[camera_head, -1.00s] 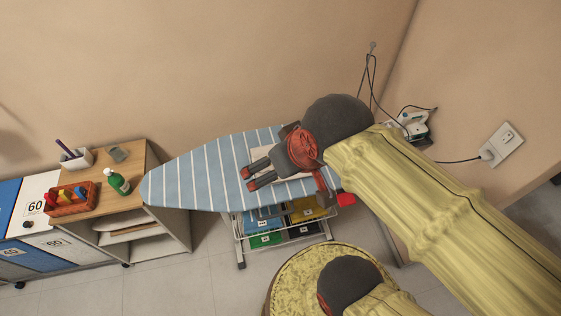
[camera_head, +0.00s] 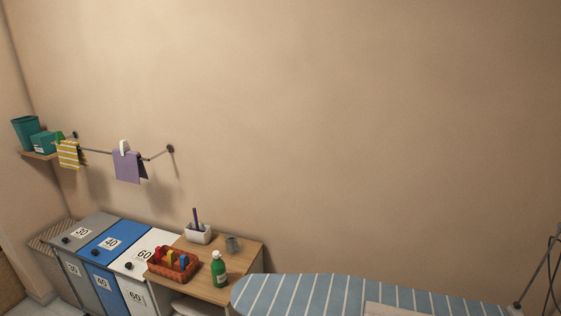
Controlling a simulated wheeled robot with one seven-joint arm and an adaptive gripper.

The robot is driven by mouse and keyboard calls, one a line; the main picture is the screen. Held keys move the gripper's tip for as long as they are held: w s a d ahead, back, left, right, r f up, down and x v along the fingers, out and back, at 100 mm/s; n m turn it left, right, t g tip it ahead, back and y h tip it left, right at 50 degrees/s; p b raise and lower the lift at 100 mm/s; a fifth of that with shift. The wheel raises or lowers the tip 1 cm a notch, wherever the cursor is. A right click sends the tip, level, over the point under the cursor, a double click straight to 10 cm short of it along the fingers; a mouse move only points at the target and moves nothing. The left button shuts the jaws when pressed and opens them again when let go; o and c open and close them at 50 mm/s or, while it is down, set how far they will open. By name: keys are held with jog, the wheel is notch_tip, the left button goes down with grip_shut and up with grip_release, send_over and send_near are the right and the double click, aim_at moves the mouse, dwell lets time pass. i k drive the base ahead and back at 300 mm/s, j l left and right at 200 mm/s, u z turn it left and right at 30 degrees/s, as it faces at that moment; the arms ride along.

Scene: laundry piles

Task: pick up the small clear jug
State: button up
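A small greyish cup-shaped vessel (camera_head: 232,244), which looks like the small clear jug, stands at the back right of the wooden cabinet top (camera_head: 212,291). It is too small to make out a handle or spout. It stands apart from the white holder and the green bottle. My gripper and arm are out of view.
A green bottle (camera_head: 218,268) stands in front of the vessel. A white holder (camera_head: 198,234) and an orange basket of coloured items (camera_head: 172,265) are to its left. The striped ironing board (camera_head: 330,294) lies to the right; numbered bins (camera_head: 108,243) stand left.

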aim_at(230, 237)
jog(key=i+j, duration=0.2)
jog(key=j, duration=0.2)
jog(key=i+j+z, duration=0.15)
jog(key=j, duration=0.25)
jog(key=i+j, duration=0.2)
jog(key=j, duration=0.25)
jog(key=i+j+z, duration=0.1)
jog(key=j, duration=0.3)
jog(key=i+j+z, duration=0.1)
jog(key=j, duration=0.35)
jog(key=i+j, duration=0.25)
jog(key=j, duration=0.25)
jog(key=i+j+z, duration=0.1)
jog(key=j, duration=0.35)
jog(key=i+j+z, duration=0.1)
jog(key=j, duration=0.35)
jog(key=i, duration=0.05)
